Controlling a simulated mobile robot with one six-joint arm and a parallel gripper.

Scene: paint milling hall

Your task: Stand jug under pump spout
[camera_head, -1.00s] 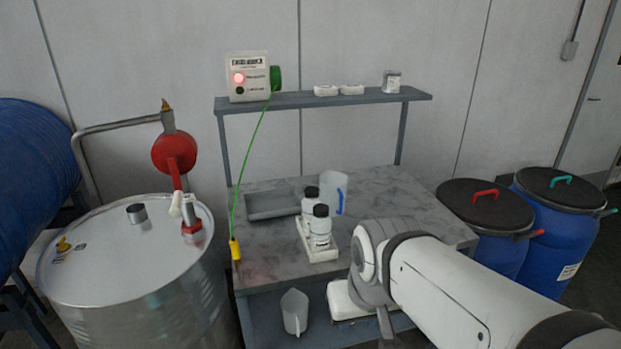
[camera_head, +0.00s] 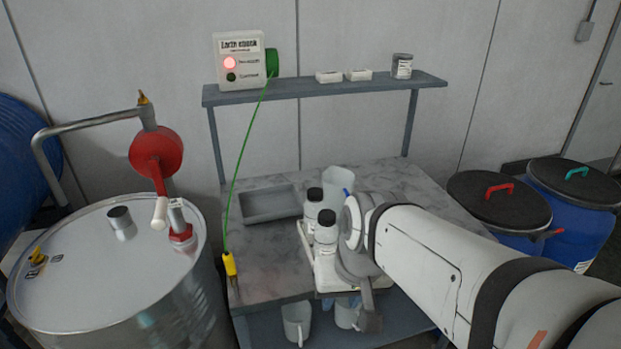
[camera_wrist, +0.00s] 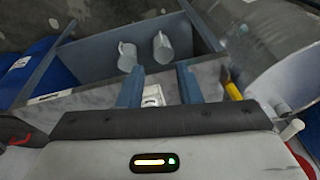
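Two pale jugs stand on the bench's lower shelf, a left jug (camera_head: 297,320) and a right jug (camera_head: 346,314) partly behind my gripper. Both show in the wrist view, one (camera_wrist: 127,57) beside the other (camera_wrist: 163,47). A pale jug with a blue handle (camera_head: 337,180) stands on the bench top, partly hidden by my arm. The red hand pump (camera_head: 156,152) sits on the steel drum (camera_head: 105,275), its grey spout pipe (camera_head: 90,123) curving left and down. My gripper (camera_wrist: 160,92) is open and empty, fingers apart, by the bench front.
The earth bonder box (camera_head: 240,60) shows a red light. Its green cable runs to a yellow clamp (camera_head: 229,264) at the bench's left front edge. Blue lidded drums (camera_head: 575,200) stand right.

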